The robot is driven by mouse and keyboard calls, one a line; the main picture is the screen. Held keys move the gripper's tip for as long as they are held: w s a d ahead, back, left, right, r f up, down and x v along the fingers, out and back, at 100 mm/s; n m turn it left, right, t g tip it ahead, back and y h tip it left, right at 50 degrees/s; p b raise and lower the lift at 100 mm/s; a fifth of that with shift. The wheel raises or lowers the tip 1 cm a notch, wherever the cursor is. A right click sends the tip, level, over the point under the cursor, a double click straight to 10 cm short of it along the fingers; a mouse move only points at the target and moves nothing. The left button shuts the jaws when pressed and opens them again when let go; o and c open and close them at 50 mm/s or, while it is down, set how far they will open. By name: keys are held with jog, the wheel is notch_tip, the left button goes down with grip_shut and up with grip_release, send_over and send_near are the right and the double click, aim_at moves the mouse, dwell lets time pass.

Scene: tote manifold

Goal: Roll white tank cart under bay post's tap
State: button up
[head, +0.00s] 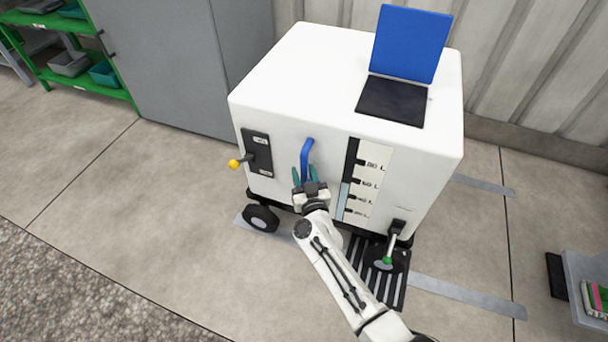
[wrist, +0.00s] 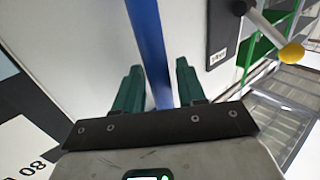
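The white tank cart (head: 285,75) stands on the floor in the middle of the head view, its blue lid (head: 410,43) raised over a black opening. A blue handle (head: 307,152) is on its front; it also shows as a blue bar in the wrist view (wrist: 147,40). My gripper (head: 306,174) is at this handle. In the wrist view its green fingers (wrist: 158,72) stand on either side of the bar, with gaps showing. A yellow-knobbed lever (head: 236,163) and a level gauge (head: 364,182) flank the handle. A green-tipped pedal (head: 391,246) is at the right wheel. I see no bay post or tap.
A slotted floor grate (head: 393,291) lies partly under the cart's right front. Grey tape strips (head: 467,297) mark the floor. A grey cabinet (head: 180,60) and green shelf (head: 95,90) stand behind left. A bin (head: 585,290) is at right. The front-left floor is clear.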

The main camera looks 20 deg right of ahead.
grip_shut()
dwell(0.4)
